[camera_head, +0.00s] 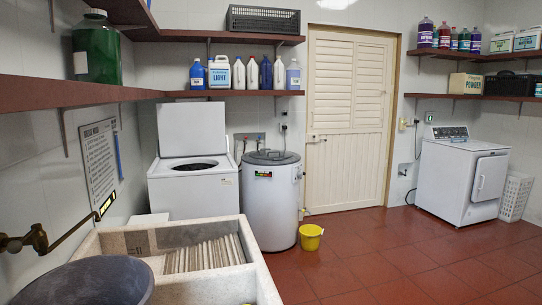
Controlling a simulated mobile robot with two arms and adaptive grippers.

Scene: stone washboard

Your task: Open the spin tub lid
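The spin tub (270,213) is a white upright cylinder standing on the floor near the middle of the head view. A coloured label is on its upper front. Its round grey lid (271,157) lies flat on top and looks closed, with a small raised part in the middle. Neither of my grippers shows in this view.
A white top-loading washer (193,190) with its lid raised stands left of the spin tub. A yellow bucket (310,237) is at the tub's right foot. The stone washboard (250,250) fills the lower left front. Red floor (390,265) is clear to the right.

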